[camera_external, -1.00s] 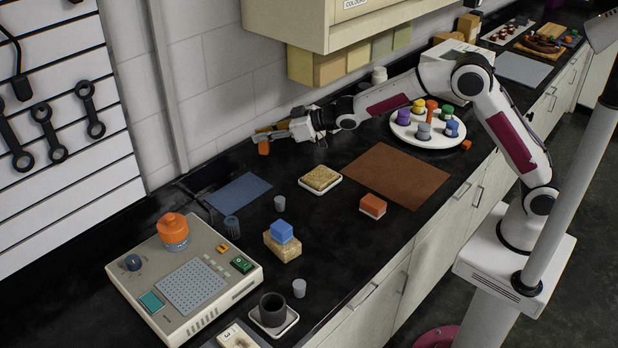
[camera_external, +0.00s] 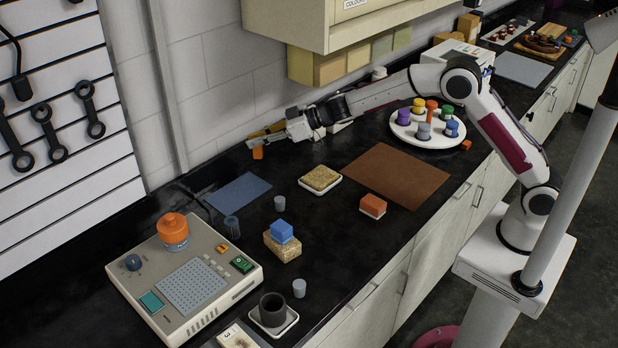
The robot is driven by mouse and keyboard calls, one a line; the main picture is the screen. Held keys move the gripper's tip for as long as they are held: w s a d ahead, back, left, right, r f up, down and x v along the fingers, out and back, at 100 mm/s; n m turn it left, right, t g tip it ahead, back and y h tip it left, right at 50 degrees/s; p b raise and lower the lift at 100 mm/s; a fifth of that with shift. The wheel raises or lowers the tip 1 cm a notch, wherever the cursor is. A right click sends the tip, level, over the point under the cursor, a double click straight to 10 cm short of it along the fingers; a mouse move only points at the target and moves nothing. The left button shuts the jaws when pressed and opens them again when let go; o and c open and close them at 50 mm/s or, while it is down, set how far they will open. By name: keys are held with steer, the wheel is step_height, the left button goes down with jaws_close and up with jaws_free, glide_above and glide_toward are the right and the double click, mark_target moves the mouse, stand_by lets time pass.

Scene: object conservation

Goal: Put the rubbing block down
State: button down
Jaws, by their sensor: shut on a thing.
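My gripper (camera_external: 264,141) is at the back of the black counter, near the wall, with its fingers pointing left. It is shut on a small orange block (camera_external: 257,153), which shows just below the fingertips. I take this to be the rubbing block, though it is small in view. I cannot tell whether it touches the counter. A blue mat (camera_external: 239,193) lies in front of it, to the lower left.
A wide brown mat (camera_external: 396,174) lies right of centre. An orange block with a pale base (camera_external: 373,206), a sponge in a white dish (camera_external: 320,178), a blue block (camera_external: 281,231) on a tan block and a grey machine (camera_external: 190,280) stand around the counter.

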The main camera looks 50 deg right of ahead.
steer(key=shift+s+a+f+n+g+y, duration=0.25)
steer(key=shift+s+a+f, duration=0.1)
steer(key=shift+f, duration=0.15)
steer(key=shift+s+a+f+n+g+y, duration=0.15)
steer(key=shift+s+a+f+n, duration=0.1)
steer(key=shift+a+f, duration=0.15)
steer(key=shift+f, duration=0.1)
steer(key=shift+w+d, duration=0.1)
steer(key=shift+f, duration=0.1)
step_height(320, 180, down, 6)
stand_by(0.7)
steer(key=shift+f, duration=0.1)
steer(key=shift+f, duration=1.85)
